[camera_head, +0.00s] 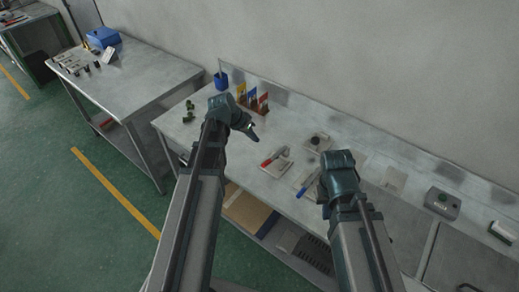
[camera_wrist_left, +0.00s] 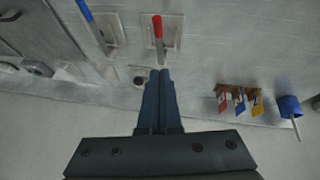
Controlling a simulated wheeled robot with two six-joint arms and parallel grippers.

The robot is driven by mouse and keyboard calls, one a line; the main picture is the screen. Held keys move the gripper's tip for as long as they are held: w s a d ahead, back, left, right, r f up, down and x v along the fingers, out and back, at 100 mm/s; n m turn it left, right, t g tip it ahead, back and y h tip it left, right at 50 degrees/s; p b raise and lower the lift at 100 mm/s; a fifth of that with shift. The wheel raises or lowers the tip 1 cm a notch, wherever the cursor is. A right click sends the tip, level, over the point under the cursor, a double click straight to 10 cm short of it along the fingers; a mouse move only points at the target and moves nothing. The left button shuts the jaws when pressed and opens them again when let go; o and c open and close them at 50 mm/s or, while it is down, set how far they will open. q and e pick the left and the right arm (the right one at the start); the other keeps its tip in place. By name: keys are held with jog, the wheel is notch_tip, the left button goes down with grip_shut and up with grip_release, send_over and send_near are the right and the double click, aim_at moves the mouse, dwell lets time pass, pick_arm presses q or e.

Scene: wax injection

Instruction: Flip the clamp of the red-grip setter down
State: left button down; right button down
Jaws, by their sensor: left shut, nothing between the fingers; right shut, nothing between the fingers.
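The red-grip setter (camera_head: 278,168) sits on the bench, a red handle with a silvery arm on a pale plate. In the left wrist view its red grip (camera_wrist_left: 157,26) points towards the top, above my fingertips. I cannot tell whether its clamp is raised or flat. My left gripper (camera_head: 253,134) is shut and empty, a little left of and above the setter in the head view. It also shows in the left wrist view (camera_wrist_left: 160,74), apart from the red grip. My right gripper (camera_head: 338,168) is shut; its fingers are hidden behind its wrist.
A blue-grip setter (camera_head: 306,184) lies right beside the red one. A small round dark part (camera_head: 316,140) sits behind on a plate. Coloured cards (camera_head: 253,99) and a blue cup (camera_head: 221,81) stand along the wall.

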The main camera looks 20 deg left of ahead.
pick_arm(q)
jog(key=shift+d+f, duration=0.1)
jog(key=b, duration=0.9)
send_over(267, 161)
jog(key=a, duration=0.2)
notch_tip(267, 161, down, 9)
jog(key=f+b, duration=0.1)
jog(key=b, duration=0.1)
jog(key=f+b, duration=0.1)
jog(key=shift+s+d+f, duration=0.35)
jog(key=shift+s+d, duration=0.05)
jog(key=shift+s+f, duration=0.15)
jog(key=shift+f, duration=0.2)
jog(key=shift+b, duration=0.35)
jog(key=shift+s+f+b, duration=0.15)
jog(key=shift+f+b, duration=0.15)
jog(key=f+b, duration=0.1)
jog(key=b, duration=0.1)
jog(key=s+f+t+b, duration=0.1)
jog(key=f+b, duration=0.1)
jog(key=shift+a+f+h, duration=0.1)
jog(key=shift+a+h, duration=0.1)
jog(key=shift+h, duration=0.1)
jog(key=shift+s, duration=0.1)
